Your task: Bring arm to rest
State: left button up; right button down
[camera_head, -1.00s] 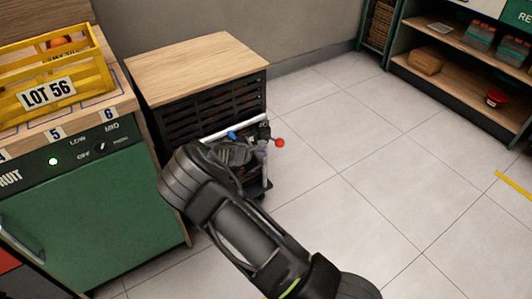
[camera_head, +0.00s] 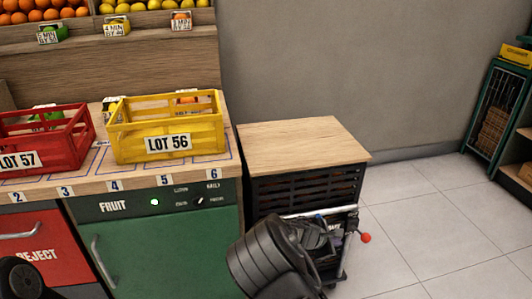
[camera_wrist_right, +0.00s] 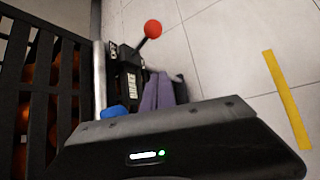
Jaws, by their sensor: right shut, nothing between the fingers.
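My right arm reaches up from the bottom of the head view, with its right gripper (camera_head: 336,242) in front of the wood-topped cabinet, partly hidden by my wrist. In the right wrist view its purple-grey fingers (camera_wrist_right: 163,92) are together with nothing between them. They are beside a dark device with a red-knobbed lever (camera_wrist_right: 152,29) and a blue part (camera_wrist_right: 114,112); I cannot tell whether they touch. The red knob (camera_head: 366,238) also shows in the head view. A dark part of mine shows at bottom left, but no left gripper is visible.
The wood-topped cabinet (camera_head: 300,143) has dark slatted sides. Left of it, a counter carries a yellow crate (camera_head: 190,140) and a red crate (camera_head: 75,150), above a green front (camera_head: 165,255). Open tiled floor (camera_head: 430,220) lies to the right.

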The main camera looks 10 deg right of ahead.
jog(key=s+a+f+m+g+y, duration=0.2)
jog(key=s+a+f+m, duration=0.1)
jog(key=s+f, duration=0.45)
jog(key=s+a+f+m+g+y, duration=0.1)
jog(key=s+a+f+m+y, duration=0.15)
jog(key=s+f, duration=0.5)
jog(key=s+a+f+m+y, duration=0.3)
jog(key=s+a+f, duration=0.2)
jog(key=s+a, duration=0.35)
jog(key=s+a+r+m+y, duration=0.25)
jog(key=s+a+m, duration=0.25)
jog(key=a, duration=0.4)
jog(key=s+a+r+m+y, duration=0.25)
jog(key=s+a+m, duration=0.2)
jog(key=a, duration=0.45)
notch_tip(320, 180, up, 16)
jog(key=p, duration=1.6)
jog(key=shift+d+p, duration=0.3)
jog(key=shift+p, duration=0.1)
jog(key=shift+y, duration=0.25)
